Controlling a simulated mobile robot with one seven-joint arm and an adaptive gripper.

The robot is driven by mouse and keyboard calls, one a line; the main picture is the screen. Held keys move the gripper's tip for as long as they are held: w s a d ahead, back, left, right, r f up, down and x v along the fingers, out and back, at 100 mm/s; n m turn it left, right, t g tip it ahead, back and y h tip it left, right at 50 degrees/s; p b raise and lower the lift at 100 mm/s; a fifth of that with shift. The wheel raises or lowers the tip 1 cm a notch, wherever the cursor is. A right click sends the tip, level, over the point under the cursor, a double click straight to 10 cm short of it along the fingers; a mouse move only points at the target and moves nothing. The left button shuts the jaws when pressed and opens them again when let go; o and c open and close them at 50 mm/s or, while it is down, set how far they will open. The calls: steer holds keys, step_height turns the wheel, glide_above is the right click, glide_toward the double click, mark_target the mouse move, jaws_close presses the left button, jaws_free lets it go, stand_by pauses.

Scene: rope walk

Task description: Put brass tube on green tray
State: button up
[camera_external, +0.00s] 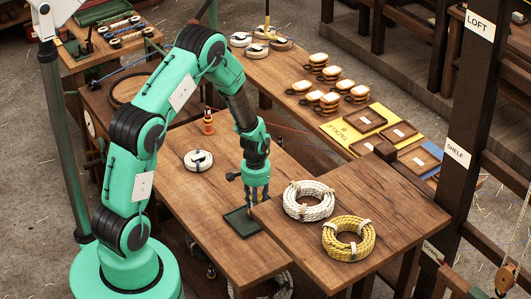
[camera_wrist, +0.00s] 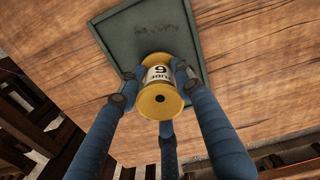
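In the wrist view a brass-yellow flanged tube (camera_wrist: 160,105), spool-like, with a white paper label, sits between the three blue fingers of my gripper (camera_wrist: 157,85). The fingertips press on its sides, so the gripper looks shut on it. The green tray (camera_wrist: 115,40) lies beyond the tube, which covers part of its floor and near edge. In the external view my gripper (camera_external: 257,200) points down, just right of and above the green tray (camera_external: 240,226) on the wooden table. The tube is too small to make out there. Whether it touches the tray is unclear.
A raised wooden top at right bears a white rope coil (camera_external: 308,201) and a yellow rope coil (camera_external: 348,238), close to the tray. A small coil (camera_external: 198,161) and an orange object (camera_external: 208,124) stand behind left. The table's front left is clear.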

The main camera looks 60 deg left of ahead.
steer(key=o, duration=0.4)
steer(key=shift+c, duration=0.2)
steer(key=shift+r, duration=0.15)
step_height(320, 180, up, 12)
steer(key=shift+p, duration=0.75)
stand_by(0.4)
